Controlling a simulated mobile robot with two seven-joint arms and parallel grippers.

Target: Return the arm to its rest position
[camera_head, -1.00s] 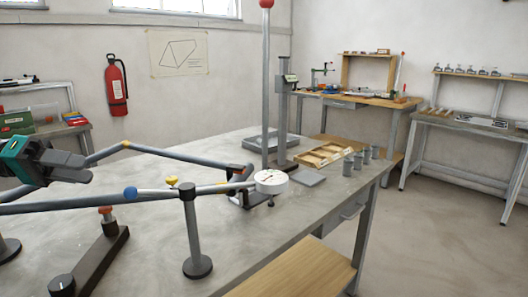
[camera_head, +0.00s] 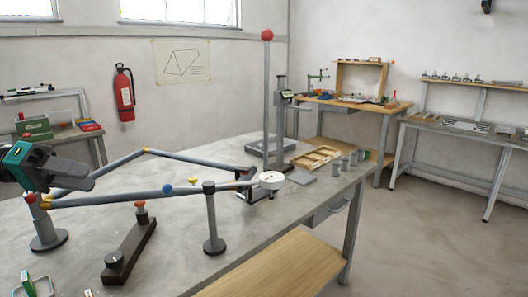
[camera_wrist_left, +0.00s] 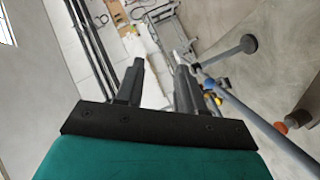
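My left gripper (camera_head: 84,178) comes in from the left edge in the head view, with a teal body and dark fingers. It is beside the left end of the tube frame, overlapping the grey tube (camera_head: 110,163) in the picture; I cannot tell the gap. In the left wrist view, the two fingers of the gripper (camera_wrist_left: 162,62) stand apart with nothing between them. The lower tube (camera_head: 130,197) rests near a post with a round base (camera_head: 213,245). My right gripper is not in view.
The grey bench (camera_head: 175,265) fills the lower left. A tall pole with a red ball (camera_head: 267,36), a white dial gauge (camera_head: 271,180) and a dark bar with a knob (camera_head: 128,250) stand on it. Floor (camera_head: 430,240) is clear at the right.

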